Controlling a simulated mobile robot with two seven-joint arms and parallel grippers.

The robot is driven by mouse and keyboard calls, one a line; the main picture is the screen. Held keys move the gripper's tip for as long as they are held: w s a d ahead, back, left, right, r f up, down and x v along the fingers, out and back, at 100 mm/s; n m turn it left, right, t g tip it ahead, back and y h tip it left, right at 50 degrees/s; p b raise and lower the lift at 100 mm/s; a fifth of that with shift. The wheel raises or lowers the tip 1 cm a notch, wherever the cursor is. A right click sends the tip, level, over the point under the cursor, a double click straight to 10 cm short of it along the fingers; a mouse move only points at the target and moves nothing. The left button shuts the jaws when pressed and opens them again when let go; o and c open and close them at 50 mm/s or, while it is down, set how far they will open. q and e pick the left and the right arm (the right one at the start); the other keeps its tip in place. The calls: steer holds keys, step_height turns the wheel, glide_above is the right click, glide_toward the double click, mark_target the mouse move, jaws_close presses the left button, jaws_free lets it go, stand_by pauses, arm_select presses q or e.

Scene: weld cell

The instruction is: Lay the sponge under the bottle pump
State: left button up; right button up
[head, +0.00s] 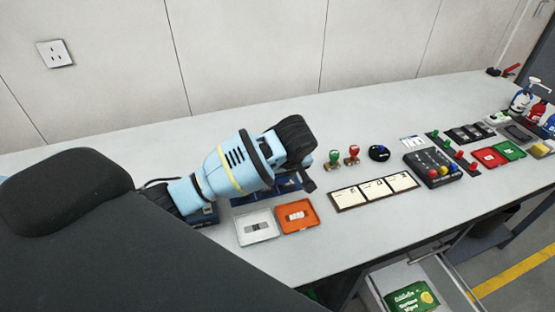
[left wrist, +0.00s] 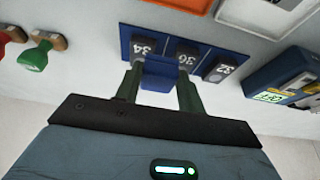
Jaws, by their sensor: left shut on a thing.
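My left gripper (head: 302,172) is over the blue rack (head: 262,191) on the bench. In the left wrist view its fingers (left wrist: 161,80) are shut on a blue block (left wrist: 161,72) in front of the rack's dark numbered pieces; whether the block is part of the rack I cannot tell. A bottle with a white pump top (head: 539,86) stands at the far right end, far from the gripper. My right gripper is not in view.
A white tray (head: 240,238) and an orange tray (head: 305,228) lie before the rack. Stamps (head: 353,155), cards (head: 373,190), a button box (head: 433,168), and red and green trays (head: 507,150) stand rightward. An open drawer (head: 450,284) juts out below the bench.

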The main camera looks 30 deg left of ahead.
arm_select(q)
steer(key=shift+s+d+r, duration=0.15)
steer(key=shift+s+d, duration=0.9)
steer(key=shift+s, duration=0.1)
steer(key=shift+s+d+r, duration=0.1)
steer(key=shift+s+d, duration=0.95)
steer(key=shift+s, duration=0.1)
steer(key=s+d+r+m+t+h, duration=0.1)
steer(key=s+d+r+m+h, duration=0.1)
steer(key=s+r+m, duration=0.4)
steer(key=shift+s+r+m+t+h, duration=0.3)
steer(key=shift+m+h, duration=0.4)
steer(key=shift+m, duration=1.2)
steer(key=shift+d+f, duration=0.1)
steer(key=shift+f, duration=0.1)
